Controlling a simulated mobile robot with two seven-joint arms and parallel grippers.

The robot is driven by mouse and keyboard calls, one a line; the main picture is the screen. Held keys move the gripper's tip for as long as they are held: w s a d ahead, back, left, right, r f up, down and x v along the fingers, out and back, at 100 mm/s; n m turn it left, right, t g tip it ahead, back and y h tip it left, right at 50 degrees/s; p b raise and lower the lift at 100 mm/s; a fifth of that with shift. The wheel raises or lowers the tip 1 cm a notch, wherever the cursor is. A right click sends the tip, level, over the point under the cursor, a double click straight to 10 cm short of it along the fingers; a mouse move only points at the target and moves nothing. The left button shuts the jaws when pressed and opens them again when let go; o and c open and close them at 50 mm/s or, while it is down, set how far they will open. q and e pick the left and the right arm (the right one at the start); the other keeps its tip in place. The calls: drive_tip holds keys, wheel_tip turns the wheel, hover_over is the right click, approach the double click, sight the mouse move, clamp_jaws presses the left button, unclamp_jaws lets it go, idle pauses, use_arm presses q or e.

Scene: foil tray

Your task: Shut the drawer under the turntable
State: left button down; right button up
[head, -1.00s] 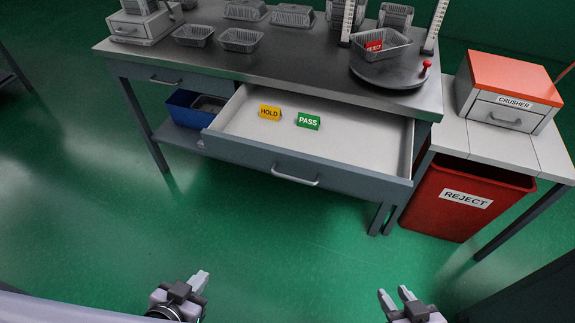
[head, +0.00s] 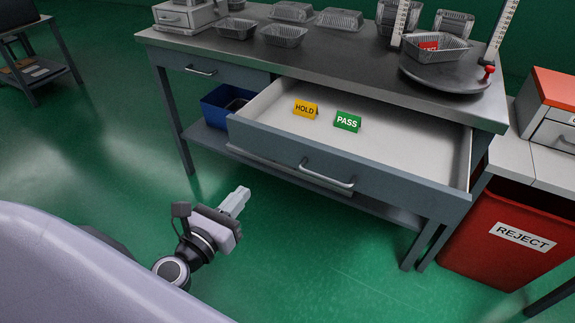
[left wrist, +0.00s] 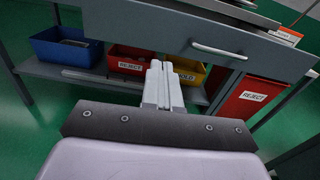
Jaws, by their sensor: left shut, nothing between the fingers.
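The drawer (head: 390,176) under the turntable (head: 447,76) is pulled well out of the bench, with its pale inside showing. My right gripper is out of view.
A blue bin (head: 222,107) stands on the lower shelf; the left wrist view also shows a red bin (left wrist: 125,60) and a yellow bin (left wrist: 188,72) there. A red REJECT bin (head: 500,235) stands right of the bench. Green floor before the drawer is clear.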

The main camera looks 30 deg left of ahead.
use_arm(q)
drive_tip(key=p, duration=0.2)
approach(281, 150)
drive_tip(key=w, duration=0.5)
drive_tip(key=shift+r, duration=0.1)
drive_tip(key=shift+w, duration=0.95)
drive_tip(key=shift+w, duration=0.1)
